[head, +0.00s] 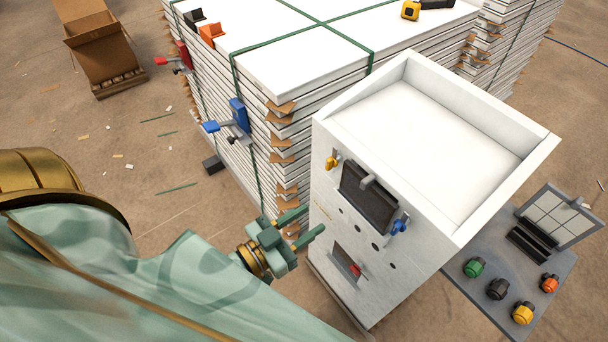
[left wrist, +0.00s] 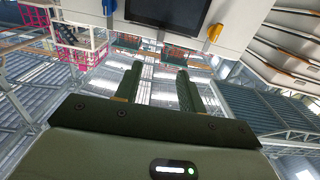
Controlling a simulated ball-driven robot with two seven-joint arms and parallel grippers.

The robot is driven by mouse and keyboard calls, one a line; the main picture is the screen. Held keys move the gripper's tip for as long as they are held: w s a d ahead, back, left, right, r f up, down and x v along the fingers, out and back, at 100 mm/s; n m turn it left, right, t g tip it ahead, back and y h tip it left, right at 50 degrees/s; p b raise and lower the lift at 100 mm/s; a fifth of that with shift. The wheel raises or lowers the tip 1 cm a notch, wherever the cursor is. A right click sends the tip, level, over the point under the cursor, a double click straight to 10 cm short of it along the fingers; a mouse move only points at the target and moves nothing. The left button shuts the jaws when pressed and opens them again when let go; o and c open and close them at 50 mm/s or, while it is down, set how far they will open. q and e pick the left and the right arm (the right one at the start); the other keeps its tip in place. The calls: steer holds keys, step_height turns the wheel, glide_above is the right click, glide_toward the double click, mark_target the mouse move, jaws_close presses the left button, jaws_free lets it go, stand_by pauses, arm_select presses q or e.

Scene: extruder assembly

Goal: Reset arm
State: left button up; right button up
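My left gripper (head: 303,224) is at the lower middle of the head view, just left of the white machine cabinet (head: 445,190). Its two green fingers are apart with nothing between them. The left wrist view also shows the left gripper (left wrist: 158,75) with spread, empty fingers. Whether the fingers touch the cabinet is not clear, but a gap seems to show. My right gripper is not in either view.
A strapped stack of white boards (head: 290,60) stands behind the cabinet, with a blue clamp (head: 238,117) and a red clamp (head: 182,57) on its side. A grey panel (head: 480,295) with coloured knobs sits at lower right. The brown floor at left is mostly free, with scraps.

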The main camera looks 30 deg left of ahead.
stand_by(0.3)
arm_select(q)
steer(key=s+a+f+g+y+b, duration=0.1)
steer(key=s+a+f+g, duration=0.2)
steer(key=f, duration=0.7)
steer(key=s+a+f+g+y+b, duration=0.15)
steer(key=s+f, duration=0.25)
steer(key=f, duration=0.5)
steer(key=s+a+f+g+y+b, duration=0.15)
steer(key=s+f+g, duration=0.25)
steer(key=f, duration=0.6)
steer(key=s+f+g+b, duration=0.2)
steer(key=s+f, duration=0.3)
steer(key=f, duration=0.3)
steer(key=s+f+g+y+b, duration=0.1)
steer(key=s+f+g+b, duration=0.2)
steer(key=s+f, duration=0.3)
steer(key=s+f+g+y+b, duration=0.1)
steer(key=s+f+b, duration=0.3)
steer(key=f, duration=0.7)
steer(key=shift+s+a+f+g+b, duration=0.25)
steer(key=shift+s+f+g+b, duration=0.15)
steer(key=shift+s+g, duration=0.55)
